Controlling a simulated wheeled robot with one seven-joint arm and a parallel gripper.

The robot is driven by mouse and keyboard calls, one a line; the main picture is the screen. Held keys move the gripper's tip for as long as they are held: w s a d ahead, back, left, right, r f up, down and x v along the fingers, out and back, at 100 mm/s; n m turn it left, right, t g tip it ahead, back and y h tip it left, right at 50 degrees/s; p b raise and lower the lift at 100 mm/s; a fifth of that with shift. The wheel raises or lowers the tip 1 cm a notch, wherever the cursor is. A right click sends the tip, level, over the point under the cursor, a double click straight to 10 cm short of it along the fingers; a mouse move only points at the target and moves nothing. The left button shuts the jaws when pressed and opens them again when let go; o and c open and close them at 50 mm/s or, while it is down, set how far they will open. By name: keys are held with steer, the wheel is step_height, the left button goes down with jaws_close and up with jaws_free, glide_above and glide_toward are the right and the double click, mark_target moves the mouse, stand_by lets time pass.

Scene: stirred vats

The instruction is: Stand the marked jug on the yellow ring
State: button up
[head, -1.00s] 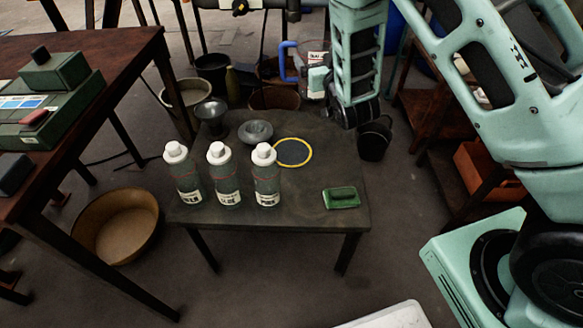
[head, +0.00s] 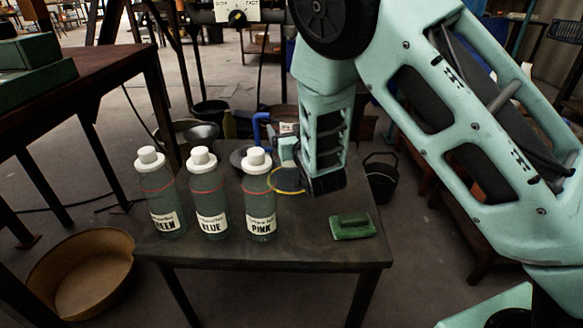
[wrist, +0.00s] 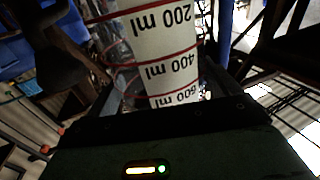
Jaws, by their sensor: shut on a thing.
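In the wrist view the jug (wrist: 164,45) shows the marks 200, 400 and 600 ml, upside down in the picture. My gripper (head: 287,150) is shut on the jug, one finger at each side of it in the wrist view. The yellow ring (head: 284,192) lies on the dark low table (head: 300,248), below the jug in the head view. My arm hides its right part and the pink-labelled bottle covers some of its left. The jug's base is hidden in the head view.
Three white-capped bottles, marked partly legibly green (head: 160,190), BLUE (head: 208,190) and PINK (head: 259,195), stand left of the ring. Metal dishes are behind the bottles; a black bucket (head: 381,180) is beyond the table.

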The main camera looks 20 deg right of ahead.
step_height(320, 180, down, 6)
steer(key=shift+f+b, duration=0.25)
steer(key=shift+b, duration=0.95)
steer(key=shift+r, duration=0.1)
steer(key=o, duration=0.8)
steer(key=shift+o, duration=0.2)
steer(key=shift+s, duration=0.1)
steer(key=s+p, duration=0.3)
steer(key=s, duration=0.8)
steer(key=shift+s+p, duration=0.3)
steer(key=shift+s, duration=0.1)
